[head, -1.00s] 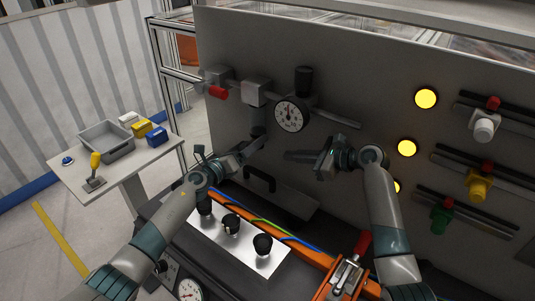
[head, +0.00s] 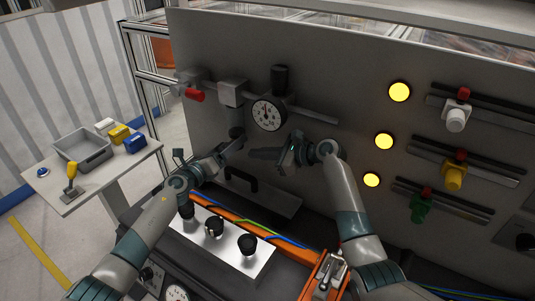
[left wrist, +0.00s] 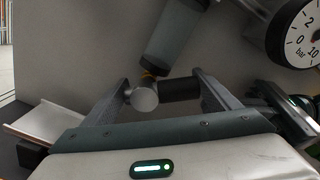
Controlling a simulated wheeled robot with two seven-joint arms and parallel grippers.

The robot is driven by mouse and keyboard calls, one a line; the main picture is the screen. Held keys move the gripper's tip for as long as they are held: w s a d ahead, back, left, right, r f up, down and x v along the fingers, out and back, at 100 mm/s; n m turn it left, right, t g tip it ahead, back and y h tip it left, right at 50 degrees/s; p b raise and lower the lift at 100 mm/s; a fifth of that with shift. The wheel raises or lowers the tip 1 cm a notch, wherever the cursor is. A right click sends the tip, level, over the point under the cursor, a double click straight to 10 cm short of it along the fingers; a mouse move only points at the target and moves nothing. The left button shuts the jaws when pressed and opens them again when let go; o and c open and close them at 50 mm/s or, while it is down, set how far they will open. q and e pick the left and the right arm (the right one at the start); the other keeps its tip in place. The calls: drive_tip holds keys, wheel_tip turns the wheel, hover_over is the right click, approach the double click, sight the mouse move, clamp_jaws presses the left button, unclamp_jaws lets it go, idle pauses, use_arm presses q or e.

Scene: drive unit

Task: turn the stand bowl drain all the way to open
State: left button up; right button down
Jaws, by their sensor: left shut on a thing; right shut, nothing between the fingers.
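The stand bowl (left wrist: 172,45) is a grey cylinder hanging in front of the panel. It shows small in the head view (head: 237,131). At its lower end is a yellow ring, and below that the drain (left wrist: 145,99), a round pale end with a black grip to its right. My left gripper (left wrist: 160,92) is shut on the drain, one finger on each side; it also shows in the head view (head: 235,146). The drain's exact turn angle is hard to tell. My right gripper (head: 256,153) is shut and empty, just right of the left gripper, below the gauge.
A pressure gauge (head: 268,115) sits right of the bowl, and a red handle (head: 194,95) left of it. A black handle (head: 241,181) is below the grippers. A bench plate with black knobs (head: 214,227) lies in front. Yellow lamps (head: 399,92) are at right.

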use_arm(q)
drive_tip(key=shift+f, duration=0.15)
use_arm(e)
drive_tip(key=shift+x, duration=2.15)
drive_tip(key=shift+w+a+r, duration=0.1)
drive_tip(key=shift+a+r, duration=0.05)
drive_tip(key=shift+r, duration=0.25)
drive_tip(key=shift+w+a+r, duration=0.1)
drive_tip(key=shift+a+r, duration=0.05)
drive_tip(key=shift+r, duration=0.25)
use_arm(q)
drive_tip(key=o, duration=1.1)
drive_tip(key=shift+d, duration=0.1)
drive_tip(key=o, duration=0.4)
use_arm(e)
drive_tip(key=shift+a, duration=0.1)
use_arm(q)
drive_tip(key=shift+a, duration=0.2)
use_arm(e)
drive_tip(key=shift+f, duration=0.15)
use_arm(q)
drive_tip(key=shift+s+a, duration=0.1)
drive_tip(key=shift+s, duration=0.05)
